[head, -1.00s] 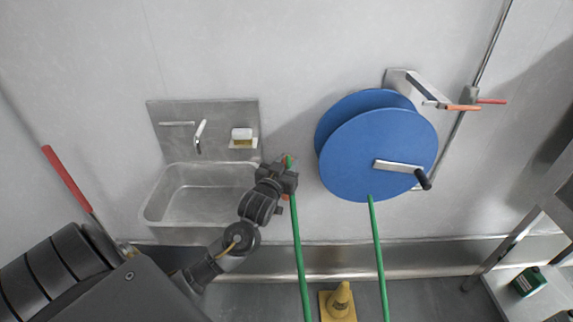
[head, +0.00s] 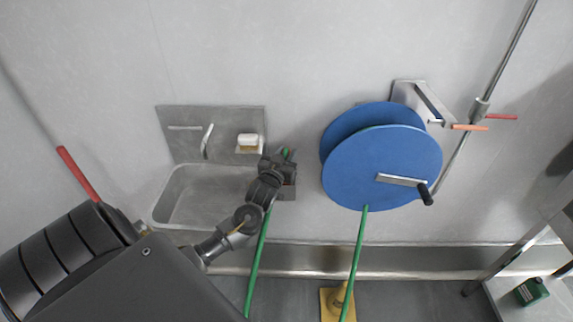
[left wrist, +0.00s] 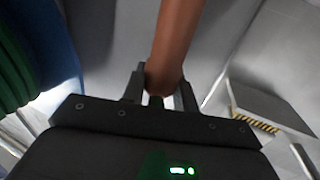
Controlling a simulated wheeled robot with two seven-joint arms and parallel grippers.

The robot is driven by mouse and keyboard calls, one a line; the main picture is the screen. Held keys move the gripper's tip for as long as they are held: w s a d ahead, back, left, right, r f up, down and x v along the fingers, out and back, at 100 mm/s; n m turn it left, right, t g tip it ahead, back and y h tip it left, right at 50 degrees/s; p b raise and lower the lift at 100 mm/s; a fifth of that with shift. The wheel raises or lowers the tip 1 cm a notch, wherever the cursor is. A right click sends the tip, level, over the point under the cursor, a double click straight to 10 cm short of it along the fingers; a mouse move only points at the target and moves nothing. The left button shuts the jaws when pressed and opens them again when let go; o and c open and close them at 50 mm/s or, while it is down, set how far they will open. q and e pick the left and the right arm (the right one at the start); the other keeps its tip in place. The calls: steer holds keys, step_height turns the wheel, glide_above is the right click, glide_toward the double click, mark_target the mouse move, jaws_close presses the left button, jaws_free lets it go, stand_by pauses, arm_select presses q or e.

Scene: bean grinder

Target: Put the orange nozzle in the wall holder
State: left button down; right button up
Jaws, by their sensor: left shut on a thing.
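My left gripper (head: 284,172) is in front of the wall, between the sink and the blue reel. It is shut on the orange nozzle, which shows in the left wrist view as an orange-brown tube (left wrist: 178,40) between the fingers (left wrist: 158,88). In the head view the gripper hides most of the nozzle. A green hose (head: 260,248) hangs down from the gripper, and a short green piece shows above it. I cannot pick out the wall holder with certainty; the gripper may cover it. My right gripper is not in view.
The blue hose reel (head: 382,168) with a crank is just right of the gripper. A steel sink (head: 165,196) with a soap dish (head: 248,142) is to the left. A yellow stand (head: 330,301) is on the floor. Wall pipe and levers are far right.

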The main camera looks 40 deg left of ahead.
arm_select(q)
steer(key=shift+s+f, duration=0.15)
steer(key=shift+f, duration=0.15)
step_height(320, 180, down, 3)
steer(key=shift+f+p, duration=0.1)
steer(key=shift+p, duration=0.2)
steer(key=shift+f, duration=0.1)
steer(key=shift+f, duration=0.1)
steer(key=shift+f, duration=0.15)
steer(key=c, duration=1.1)
jaws_free()
